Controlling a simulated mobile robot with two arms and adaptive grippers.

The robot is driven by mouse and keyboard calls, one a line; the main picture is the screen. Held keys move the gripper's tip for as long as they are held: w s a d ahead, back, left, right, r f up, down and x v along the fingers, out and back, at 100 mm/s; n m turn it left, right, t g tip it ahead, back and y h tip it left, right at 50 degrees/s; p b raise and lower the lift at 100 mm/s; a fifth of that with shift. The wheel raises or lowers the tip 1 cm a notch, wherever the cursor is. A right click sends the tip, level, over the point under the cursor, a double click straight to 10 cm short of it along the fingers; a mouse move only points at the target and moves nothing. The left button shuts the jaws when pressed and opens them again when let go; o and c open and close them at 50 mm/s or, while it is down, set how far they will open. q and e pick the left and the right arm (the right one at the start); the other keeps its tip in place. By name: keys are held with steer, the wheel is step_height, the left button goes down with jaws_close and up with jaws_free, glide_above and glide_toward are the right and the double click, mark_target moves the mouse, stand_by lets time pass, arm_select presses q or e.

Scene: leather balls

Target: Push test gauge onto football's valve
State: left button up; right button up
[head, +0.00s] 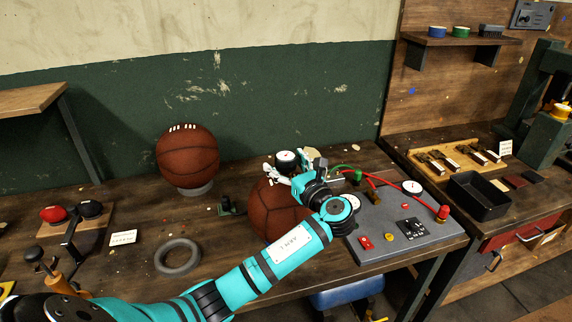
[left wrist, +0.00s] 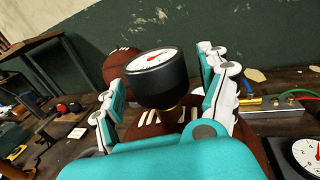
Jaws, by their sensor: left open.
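A round brown leather ball (head: 272,212) with dark seams sits on the bench. A small black test gauge (head: 286,160) with a white dial stands at its top. In the left wrist view the gauge (left wrist: 157,80) is upright and slightly tilted, its brass stem (left wrist: 170,113) pointing down to the ball (left wrist: 145,130) beside white laces. The stem's lower end is hidden, so I cannot tell how far it sits on the valve. My left gripper (head: 291,172) is open at the ball's top, its fingers (left wrist: 165,92) on either side of the gauge. My right gripper is out of view.
A second laced ball (head: 187,152) stands on a ring behind left. A loose grey ring (head: 177,256) lies in front. A grey panel (head: 385,247) with a dial and red hose is close on the right. A black tray (head: 480,197) stands farther right.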

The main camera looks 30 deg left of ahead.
arm_select(q)
steer(key=v, duration=1.2)
